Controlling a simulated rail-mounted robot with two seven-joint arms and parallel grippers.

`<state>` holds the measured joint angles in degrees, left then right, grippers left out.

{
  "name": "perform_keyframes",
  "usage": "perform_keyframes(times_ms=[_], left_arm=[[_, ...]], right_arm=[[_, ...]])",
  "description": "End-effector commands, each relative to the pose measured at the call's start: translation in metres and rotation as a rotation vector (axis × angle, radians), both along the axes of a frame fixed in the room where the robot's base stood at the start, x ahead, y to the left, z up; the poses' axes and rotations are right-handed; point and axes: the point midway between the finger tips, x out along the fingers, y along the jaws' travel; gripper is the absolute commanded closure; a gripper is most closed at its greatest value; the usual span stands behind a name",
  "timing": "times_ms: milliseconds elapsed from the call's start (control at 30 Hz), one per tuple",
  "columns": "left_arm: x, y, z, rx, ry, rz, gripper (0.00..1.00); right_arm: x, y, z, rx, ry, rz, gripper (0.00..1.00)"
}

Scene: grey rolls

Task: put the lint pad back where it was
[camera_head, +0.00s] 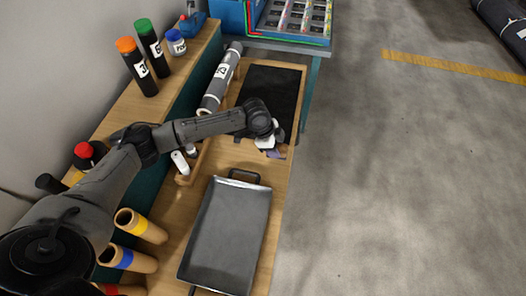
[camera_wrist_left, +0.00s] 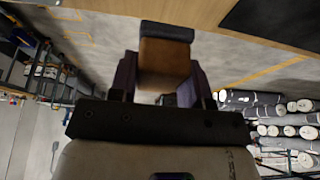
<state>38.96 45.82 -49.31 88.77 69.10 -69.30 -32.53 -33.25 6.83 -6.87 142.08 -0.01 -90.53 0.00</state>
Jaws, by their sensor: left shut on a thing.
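My left gripper (camera_head: 268,143) hangs over the right part of the wooden bench, near the front edge of the black mat (camera_head: 270,92). In the left wrist view the pad sits between the two fingers of the left gripper (camera_wrist_left: 163,78). In the head view only a purple bit (camera_head: 276,154) shows below the gripper. I cannot tell whether the pad touches the bench. My right gripper is not in view.
A grey metal tray (camera_head: 228,235) with a handle lies in front. A labelled grey roll (camera_head: 218,82) lies in a wooden holder left of the mat. Bottles (camera_head: 140,68) stand on the ledge. Cardboard tubes (camera_head: 140,226) point out at lower left.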

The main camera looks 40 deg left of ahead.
Motion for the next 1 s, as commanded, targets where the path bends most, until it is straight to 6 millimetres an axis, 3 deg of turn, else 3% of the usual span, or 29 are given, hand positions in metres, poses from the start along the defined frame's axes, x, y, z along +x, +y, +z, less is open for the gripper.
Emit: perform_keyframes(times_ms=[100, 333, 633, 900, 1000], left_arm=[[-0.001, 0.025, -0.016, 0.001, 0.002, 0.005, 0.78], [-0.001, 0.054, -0.033, 0.000, 0.001, 0.002, 0.78], [-0.002, 0.061, -0.042, -0.001, 0.001, 0.001, 0.78], [-0.002, 0.060, -0.074, -0.002, 0.001, 0.001, 0.78], [-0.002, 0.060, -0.077, -0.001, -0.001, -0.001, 0.78]], right_arm=[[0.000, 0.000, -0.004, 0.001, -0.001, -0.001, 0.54], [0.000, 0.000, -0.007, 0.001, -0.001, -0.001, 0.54], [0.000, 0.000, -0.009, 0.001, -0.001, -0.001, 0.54], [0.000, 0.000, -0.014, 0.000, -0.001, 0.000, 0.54], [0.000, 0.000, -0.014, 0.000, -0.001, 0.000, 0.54]])
